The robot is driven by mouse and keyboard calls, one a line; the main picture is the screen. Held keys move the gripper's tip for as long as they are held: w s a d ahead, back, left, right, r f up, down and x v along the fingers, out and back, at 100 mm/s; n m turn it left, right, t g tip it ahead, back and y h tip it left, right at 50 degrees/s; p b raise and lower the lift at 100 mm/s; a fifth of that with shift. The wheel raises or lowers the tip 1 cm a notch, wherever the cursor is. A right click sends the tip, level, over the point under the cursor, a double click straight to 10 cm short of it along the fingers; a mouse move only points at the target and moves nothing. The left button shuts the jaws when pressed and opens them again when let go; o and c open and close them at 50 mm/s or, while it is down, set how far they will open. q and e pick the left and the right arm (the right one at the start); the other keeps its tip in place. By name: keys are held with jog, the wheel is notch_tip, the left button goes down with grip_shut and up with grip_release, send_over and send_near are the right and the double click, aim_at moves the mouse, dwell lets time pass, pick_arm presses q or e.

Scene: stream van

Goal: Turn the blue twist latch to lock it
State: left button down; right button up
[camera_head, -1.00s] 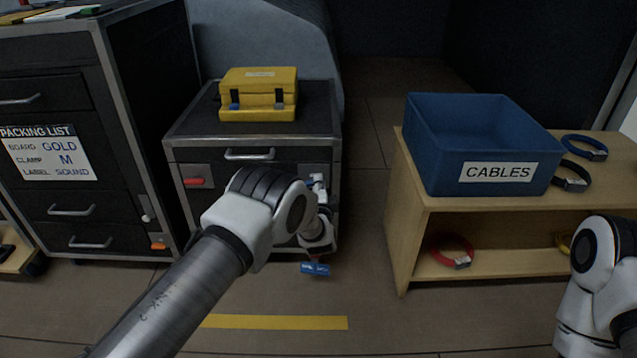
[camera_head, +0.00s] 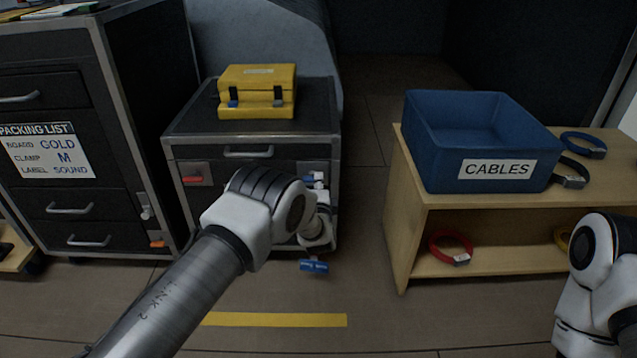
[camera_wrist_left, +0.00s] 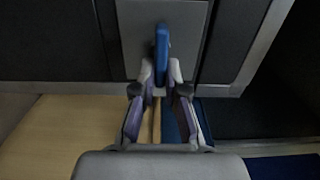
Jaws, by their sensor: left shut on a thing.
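The blue twist latch (camera_wrist_left: 162,45) is on a grey plate on the dark cabinet's front. In the left wrist view its handle points lengthwise up the picture, between the fingertips. My left gripper (camera_wrist_left: 161,72) is shut on it. In the head view the left gripper (camera_head: 318,182) is at the cabinet's right front, and only a small part of the blue latch (camera_head: 307,180) shows beside it. My left forearm and wrist hide much of the cabinet front. My right arm shows at the lower right, with its gripper out of view.
A red latch (camera_head: 193,179) is at the cabinet's left front, below a drawer handle (camera_head: 248,152). A yellow case (camera_head: 257,92) sits on top. A wooden shelf (camera_head: 410,180) with a blue CABLES bin (camera_head: 440,165) stands right, across a clear floor gap. A drawer unit (camera_head: 100,205) stands left.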

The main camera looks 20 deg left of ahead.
pick_arm(q)
jog(key=c, duration=1.2)
grip_release()
jog(key=shift+w+r, duration=0.15)
jog(key=shift+r, duration=0.25)
jog(key=shift+d+f, duration=0.1)
jog(key=shift+f, duration=0.15)
jog(key=v, duration=1.2)
